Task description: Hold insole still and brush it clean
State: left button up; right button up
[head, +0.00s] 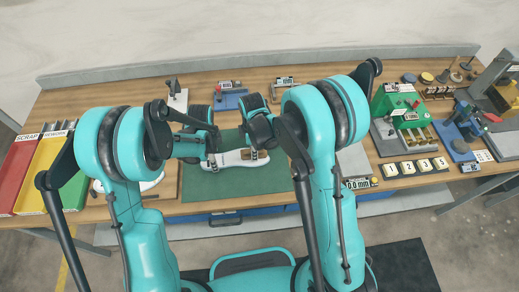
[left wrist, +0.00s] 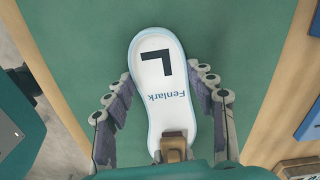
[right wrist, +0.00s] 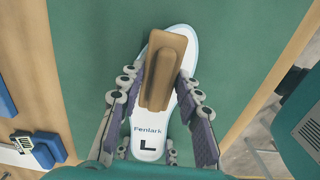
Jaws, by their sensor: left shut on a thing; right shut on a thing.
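The white insole (head: 232,159) lies on the green mat (head: 208,187). It carries a black L and the word Fenlark. In the left wrist view the insole (left wrist: 158,100) lies between the fingers of my left gripper (left wrist: 165,85), which is shut on it. My right gripper (right wrist: 166,80) is shut on a brown wooden brush (right wrist: 162,72), which lies lengthwise over the insole (right wrist: 150,128) in the right wrist view. The brush's brown end (left wrist: 174,142) also shows at the bottom of the left wrist view. Its bristles are hidden, so contact with the insole cannot be told.
Red and yellow bins (head: 40,165) stand at the far left. A green device (head: 398,105), numbered tiles (head: 415,166) and a blue device (head: 462,135) stand at the right. Small blue fixtures (head: 229,101) sit behind the mat. My arms hide parts of the bench.

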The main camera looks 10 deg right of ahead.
aim_at(243, 152)
jog(key=shift+a, duration=1.95)
jog(key=shift+w, duration=0.5)
jog(key=shift+w+d, duration=0.1)
jog(key=shift+d, duration=3.4)
jog(key=shift+r, duration=4.1)
pick_arm(q)
jog(key=o, duration=1.2)
jog(key=shift+r, duration=0.1)
notch_tip(243, 152, up, 12)
jog(key=shift+f, duration=0.1)
